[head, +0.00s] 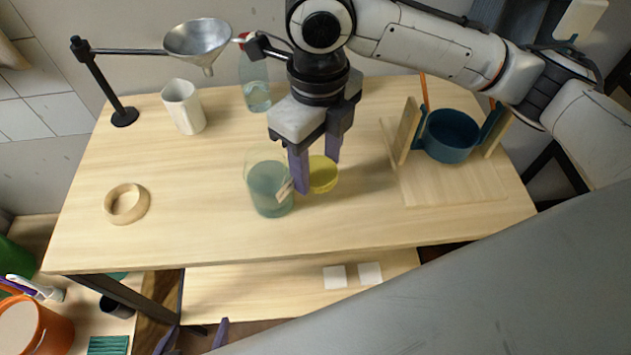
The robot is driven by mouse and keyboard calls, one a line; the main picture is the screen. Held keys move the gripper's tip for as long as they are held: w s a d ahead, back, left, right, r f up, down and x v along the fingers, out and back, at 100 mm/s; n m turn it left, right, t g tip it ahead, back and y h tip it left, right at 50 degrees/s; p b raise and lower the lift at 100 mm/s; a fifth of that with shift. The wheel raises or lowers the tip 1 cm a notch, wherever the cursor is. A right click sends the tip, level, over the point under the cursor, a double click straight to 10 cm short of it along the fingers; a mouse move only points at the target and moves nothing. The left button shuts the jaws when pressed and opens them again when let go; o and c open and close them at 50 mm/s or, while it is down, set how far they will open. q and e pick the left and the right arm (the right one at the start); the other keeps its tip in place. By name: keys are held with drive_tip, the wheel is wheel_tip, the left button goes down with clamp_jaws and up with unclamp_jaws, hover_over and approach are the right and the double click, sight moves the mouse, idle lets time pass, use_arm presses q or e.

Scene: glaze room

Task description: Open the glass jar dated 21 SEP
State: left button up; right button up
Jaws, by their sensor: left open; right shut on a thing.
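A glass jar (268,197) with blue-green contents stands on the wooden table, left of my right gripper. A small pale tag (285,189) shows at its right side; I cannot read a date on it. Its upper part looks clear, with no lid seen on it. My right gripper (318,176) points down just right of the jar, its purple fingers shut on a round yellow lid (323,175). I cannot tell whether the lid touches the table. My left gripper (200,325) is low at the bottom edge, fingers apart and empty, in front of the table.
A metal funnel (198,42) on a black stand hangs near a white cup (183,106) and a glass bottle (257,92). A wooden ring (127,204) lies at left. A blue pot (450,136) sits in a wooden frame at right. The table's front middle is clear.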

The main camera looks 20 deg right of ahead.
sight(317, 197)
drive_tip(key=shift+f, duration=3.15)
drive_tip(key=shift+f, duration=0.15)
drive_tip(key=o, duration=1.2)
wheel_tip(317, 197, up, 12)
drive_tip(key=shift+r, duration=0.2)
